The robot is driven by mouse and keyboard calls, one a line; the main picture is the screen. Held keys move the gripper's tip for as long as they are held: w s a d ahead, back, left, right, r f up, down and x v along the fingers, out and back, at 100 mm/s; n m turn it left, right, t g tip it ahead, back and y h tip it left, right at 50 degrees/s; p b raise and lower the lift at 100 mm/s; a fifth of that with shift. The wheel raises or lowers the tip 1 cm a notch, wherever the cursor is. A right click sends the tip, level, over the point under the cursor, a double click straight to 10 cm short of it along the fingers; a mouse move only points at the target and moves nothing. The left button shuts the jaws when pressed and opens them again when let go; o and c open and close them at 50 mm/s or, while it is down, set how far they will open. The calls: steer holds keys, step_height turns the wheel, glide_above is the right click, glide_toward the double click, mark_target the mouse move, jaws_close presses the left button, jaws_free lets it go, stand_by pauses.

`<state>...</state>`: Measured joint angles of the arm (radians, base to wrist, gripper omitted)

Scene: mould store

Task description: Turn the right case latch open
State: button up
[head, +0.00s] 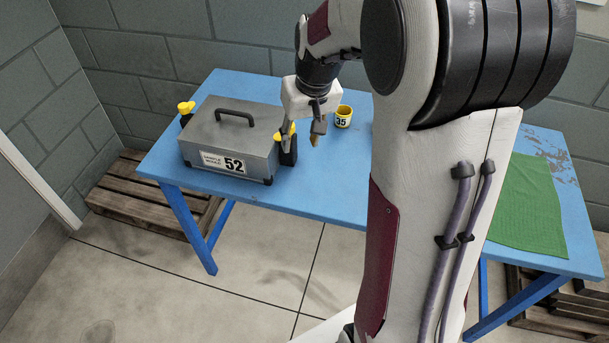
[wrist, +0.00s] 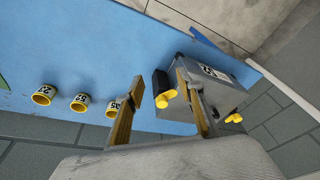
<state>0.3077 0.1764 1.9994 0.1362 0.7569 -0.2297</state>
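The grey case (head: 225,138) with a black top handle and a "52" label stands on the blue table. The right latch, a yellow knob (head: 291,129) on a black mount (head: 288,155), is at its right end, partly covered by my gripper. The left latch (head: 186,108) is yellow too. My gripper (head: 302,135) is open at the right latch. In the wrist view, the right latch's knob (wrist: 166,98) shows between the spread fingers (wrist: 160,80), apparently touching neither. Whether it is truly between them in depth I cannot tell. One finger overlaps the case (wrist: 222,95).
A yellow-and-white cup marked 35 (head: 343,117) stands right of my gripper; the wrist view shows two more cups (wrist: 80,102) (wrist: 42,95) in line. A green cloth (head: 525,205) lies on the table (head: 310,185) at right. A wooden pallet (head: 150,205) is on the floor at left.

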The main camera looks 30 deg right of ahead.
steer(key=s+a+r, duration=0.2)
steer(key=s+a, duration=0.1)
steer(key=s, duration=0.4)
steer(key=s+a+r, duration=0.3)
steer(key=s+a, duration=0.1)
steer(key=s, duration=0.2)
steer(key=shift+s+r, duration=0.15)
steer(key=shift+s, duration=0.25)
stand_by(0.3)
stand_by(0.3)
steer(key=w+d+f+m+h, duration=0.1)
steer(key=w+d, duration=0.1)
steer(key=w, duration=0.6)
steer(key=w+d+f+m+h, duration=0.1)
steer(key=w+d+m, duration=0.1)
steer(key=w, duration=0.5)
steer(key=w+d+f+m+t+h, duration=0.1)
steer(key=w+d, duration=0.3)
steer(key=w, duration=0.4)
steer(key=shift+w+f+m, duration=0.3)
steer(key=shift+f+m, duration=0.3)
steer(key=shift+m, duration=0.1)
steer(key=shift+d+f, duration=0.1)
